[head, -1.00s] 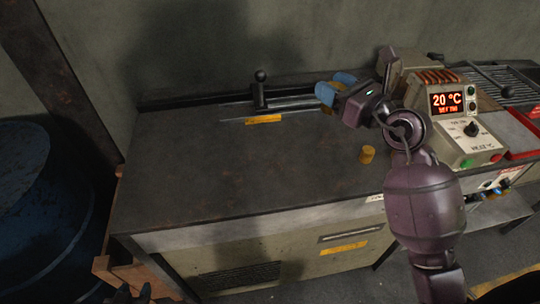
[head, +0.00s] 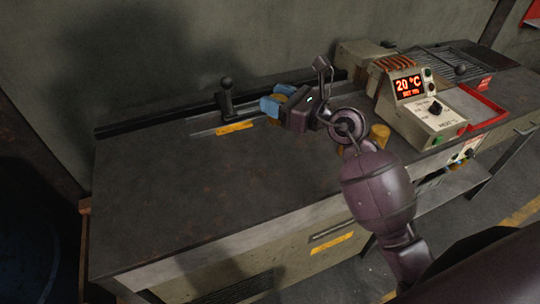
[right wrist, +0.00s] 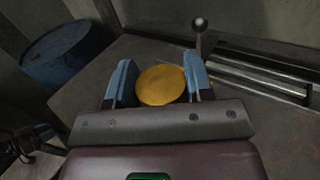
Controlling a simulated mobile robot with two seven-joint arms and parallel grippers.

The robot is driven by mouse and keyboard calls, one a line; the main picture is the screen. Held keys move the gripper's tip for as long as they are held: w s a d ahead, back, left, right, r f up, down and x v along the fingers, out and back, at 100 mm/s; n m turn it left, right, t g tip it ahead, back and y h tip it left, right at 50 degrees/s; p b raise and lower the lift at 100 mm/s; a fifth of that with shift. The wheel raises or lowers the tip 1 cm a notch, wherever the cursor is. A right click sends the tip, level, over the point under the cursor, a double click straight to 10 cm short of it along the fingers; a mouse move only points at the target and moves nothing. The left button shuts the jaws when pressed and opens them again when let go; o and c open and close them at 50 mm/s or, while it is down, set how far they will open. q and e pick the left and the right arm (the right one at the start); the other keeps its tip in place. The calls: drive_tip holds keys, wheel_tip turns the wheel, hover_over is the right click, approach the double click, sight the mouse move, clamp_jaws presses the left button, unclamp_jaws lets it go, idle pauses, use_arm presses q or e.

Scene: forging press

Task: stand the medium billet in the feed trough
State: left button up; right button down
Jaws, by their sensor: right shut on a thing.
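My right gripper (head: 278,101) is shut on a golden round billet (right wrist: 161,86), held between its two blue fingers. In the head view the fingers and wrist cover most of this billet. I cannot tell its size class for sure. The feed trough (right wrist: 262,77) is the set of straight metal rails at the back of the bench, with a black ball-topped lever (head: 226,96) at its left part. The gripper is just right of the lever and partly hides the trough. Another golden billet (head: 380,134) stands on the bench, partly behind my right arm.
The dark bench top (head: 190,185) is clear in front and at left. A heater box (head: 408,105) with a 20 °C display stands to the right, beside a red-edged tray (head: 478,108). A blue drum (right wrist: 68,52) stands beyond the bench in the wrist view.

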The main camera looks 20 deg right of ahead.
wheel_tip(320, 180, down, 16)
drive_tip(key=b, duration=0.4)
drive_tip(key=shift+r+b, duration=0.2)
drive_tip(key=shift+b, duration=0.1)
drive_tip(key=shift+f, duration=0.25)
use_arm(q)
wheel_tip(320, 180, down, 5)
drive_tip(key=shift+w+d+r, duration=0.1)
drive_tip(key=shift+d+r, duration=0.05)
drive_tip(key=shift+r, duration=0.05)
use_arm(e)
drive_tip(key=shift+f, duration=0.1)
use_arm(q)
drive_tip(key=shift+f, duration=0.2)
use_arm(e)
drive_tip(key=shift+f, duration=0.15)
drive_tip(key=c, duration=0.5)
unclamp_jaws()
